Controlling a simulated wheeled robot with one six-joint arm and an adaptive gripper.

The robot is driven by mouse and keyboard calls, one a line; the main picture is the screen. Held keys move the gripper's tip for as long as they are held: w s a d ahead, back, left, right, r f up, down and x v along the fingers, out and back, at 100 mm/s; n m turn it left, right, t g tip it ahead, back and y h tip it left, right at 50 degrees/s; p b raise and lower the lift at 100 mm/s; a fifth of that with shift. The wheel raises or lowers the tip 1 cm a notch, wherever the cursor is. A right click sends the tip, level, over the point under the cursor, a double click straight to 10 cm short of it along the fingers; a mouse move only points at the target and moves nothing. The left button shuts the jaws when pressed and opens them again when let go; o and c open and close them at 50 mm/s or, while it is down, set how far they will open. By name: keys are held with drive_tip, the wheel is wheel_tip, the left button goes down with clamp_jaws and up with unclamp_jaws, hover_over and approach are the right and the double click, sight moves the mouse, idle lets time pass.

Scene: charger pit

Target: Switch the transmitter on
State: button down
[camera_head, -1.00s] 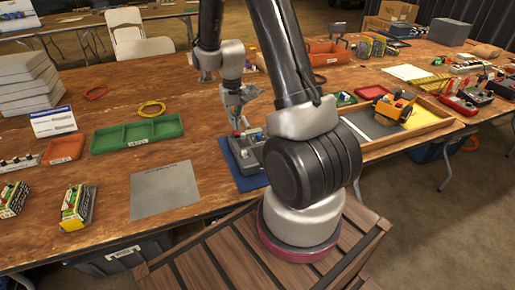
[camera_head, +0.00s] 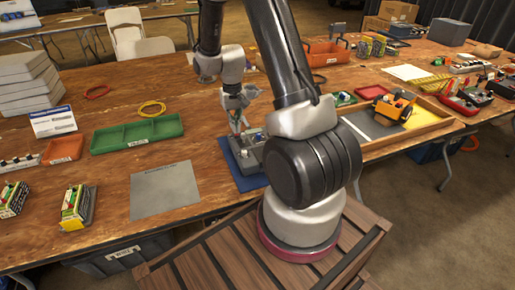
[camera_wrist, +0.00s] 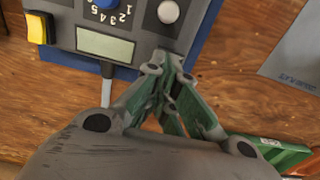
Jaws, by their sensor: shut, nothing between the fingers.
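The transmitter (camera_head: 250,155) is a grey box on a blue mat (camera_head: 225,150) near the table's front edge. In the wrist view its grey top (camera_wrist: 68,32) carries a yellow rocker switch (camera_wrist: 38,28) at left. It also has a blue knob (camera_wrist: 103,3) beside printed numbers, a white round knob (camera_wrist: 168,12) and a blank pale display (camera_wrist: 105,45). My gripper (camera_head: 237,130) is shut and empty, pointing down at the transmitter. In the wrist view my gripper's fingertips (camera_wrist: 166,62) appear by the box's edge, below the white knob and right of the display. Contact cannot be told.
A grey plate (camera_head: 165,190) lies left of the mat. A green tray (camera_head: 137,134) stands behind it. A wooden-edged tray (camera_head: 425,125) with an orange toy vehicle (camera_head: 393,107) is at right. Bare table lies between the green tray and the mat.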

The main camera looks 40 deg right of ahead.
drive_tip(key=shift+f, duration=0.15)
drive_tip(key=shift+r, duration=3.5)
drive_tip(key=shift+n+g, duration=0.4)
drive_tip(key=shift+g, duration=0.4)
drive_tip(key=s, duration=0.5)
drive_tip(key=shift+s+a+r, duration=0.2)
drive_tip(key=shift+a, duration=0.1)
drive_tip(key=s+a+r+n+t, duration=0.1)
drive_tip(key=s+a+r+t, duration=0.1)
drive_tip(key=s+r, duration=0.7)
drive_tip(key=s+a+r+n+t, duration=0.1)
drive_tip(key=s+r+t, duration=0.3)
drive_tip(key=s+r, duration=0.5)
wheel_tip(320, 180, up, 3)
drive_tip(key=shift+s+a+r, duration=0.15)
drive_tip(key=shift+a, duration=0.6)
